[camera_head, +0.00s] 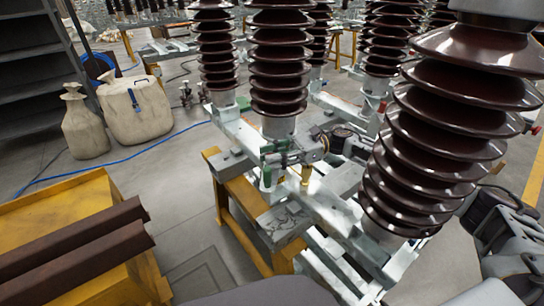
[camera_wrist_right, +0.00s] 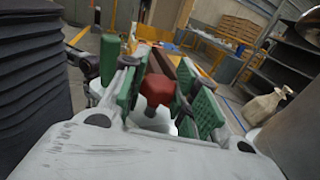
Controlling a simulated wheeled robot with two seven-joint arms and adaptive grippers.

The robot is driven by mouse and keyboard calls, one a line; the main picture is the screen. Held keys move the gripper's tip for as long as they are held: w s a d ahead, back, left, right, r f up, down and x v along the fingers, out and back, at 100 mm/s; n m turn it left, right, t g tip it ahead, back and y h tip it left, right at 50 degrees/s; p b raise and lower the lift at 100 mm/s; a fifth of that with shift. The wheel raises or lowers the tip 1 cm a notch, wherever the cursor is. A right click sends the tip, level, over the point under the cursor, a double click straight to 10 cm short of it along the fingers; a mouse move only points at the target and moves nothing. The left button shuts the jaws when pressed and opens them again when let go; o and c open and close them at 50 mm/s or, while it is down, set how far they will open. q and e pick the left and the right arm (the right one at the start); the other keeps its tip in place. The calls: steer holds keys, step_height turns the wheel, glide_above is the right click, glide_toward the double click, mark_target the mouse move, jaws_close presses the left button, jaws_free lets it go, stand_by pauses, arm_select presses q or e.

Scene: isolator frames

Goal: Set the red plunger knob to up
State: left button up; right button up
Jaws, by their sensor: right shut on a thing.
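The red plunger knob (camera_wrist_right: 157,89) shows in the right wrist view, between the green-padded fingers of my right gripper (camera_wrist_right: 156,76). The gripper is shut on the knob, and a pale round part lies just below it. In the head view my right gripper (camera_head: 497,226) is at the lower right, beside the large brown ribbed insulator (camera_head: 445,130). Its fingertips and the held knob are hard to make out there. Whether the knob is up or down cannot be told.
Several brown insulators stand on a grey metal frame (camera_head: 335,215) with yellow supports. A yellow box (camera_head: 60,205) with brown beams is at the left. Floor between box and frame is mostly clear.

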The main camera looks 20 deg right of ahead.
jaws_close()
steer(key=shift+r+b, duration=0.35)
steer(key=shift+r, duration=0.75)
steer(key=o, duration=0.9)
jaws_free()
steer(key=shift+w+d, duration=0.2)
steer(key=shift+d, duration=1.8)
steer(key=shift+w+d, duration=0.15)
steer(key=shift+d, duration=1.85)
steer(key=shift+w+d, duration=0.2)
steer(key=shift+d, duration=1.8)
steer(key=shift+f, duration=0.1)
